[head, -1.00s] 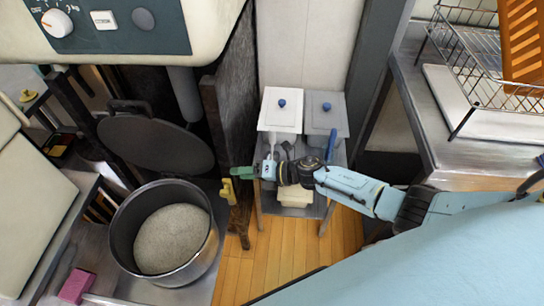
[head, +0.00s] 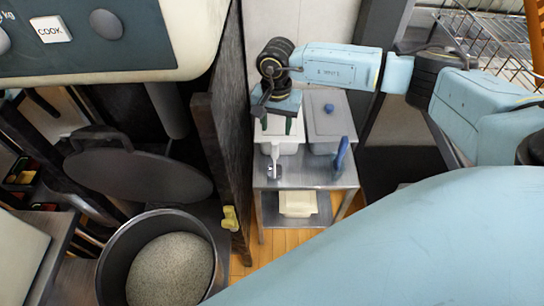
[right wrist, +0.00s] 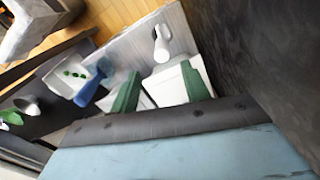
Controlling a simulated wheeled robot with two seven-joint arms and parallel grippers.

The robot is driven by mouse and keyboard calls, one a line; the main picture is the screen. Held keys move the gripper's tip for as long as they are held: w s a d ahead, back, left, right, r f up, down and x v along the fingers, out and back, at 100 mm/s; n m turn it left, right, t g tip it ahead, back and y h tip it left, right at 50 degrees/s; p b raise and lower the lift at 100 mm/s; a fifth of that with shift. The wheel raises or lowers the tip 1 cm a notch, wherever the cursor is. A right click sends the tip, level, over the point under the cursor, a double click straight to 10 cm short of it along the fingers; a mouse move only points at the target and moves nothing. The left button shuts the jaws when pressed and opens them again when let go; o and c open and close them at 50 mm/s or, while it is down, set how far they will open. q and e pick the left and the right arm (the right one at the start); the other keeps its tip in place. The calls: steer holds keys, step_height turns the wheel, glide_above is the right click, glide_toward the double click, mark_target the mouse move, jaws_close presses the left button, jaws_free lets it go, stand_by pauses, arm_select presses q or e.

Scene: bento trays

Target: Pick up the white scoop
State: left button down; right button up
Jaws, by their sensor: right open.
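The white scoop (head: 273,163) is at the front of the white container (head: 291,141) on a small steel stand. It also shows in the right wrist view (right wrist: 162,46), just past the fingertips and not between them. My right gripper (head: 278,125) is above the white container and points down, hiding most of its lid. Its two green fingers are spread apart and empty in the right wrist view (right wrist: 161,88). My left gripper is in neither current view.
A grey lidded container (head: 328,125) stands right of the white one, with a blue scoop (head: 342,152) at its front. A dark panel (head: 222,160) and a large pot (head: 113,262) are at left.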

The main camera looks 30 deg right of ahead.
mark_target(275, 141)
step_height(275, 141, down, 3)
steer(key=shift+f, duration=1.05)
step_height(275, 141, down, 4)
steer(key=shift+w+r+b, duration=0.15)
steer(key=shift+b, duration=0.35)
steer(key=shift+f, duration=0.3)
steer(key=shift+c, duration=1.3)
arm_select(q)
steer(key=shift+s+a+f, duration=0.2)
steer(key=shift+a+f, duration=0.3)
steer(key=shift+f, duration=0.05)
arm_select(e)
jaws_close()
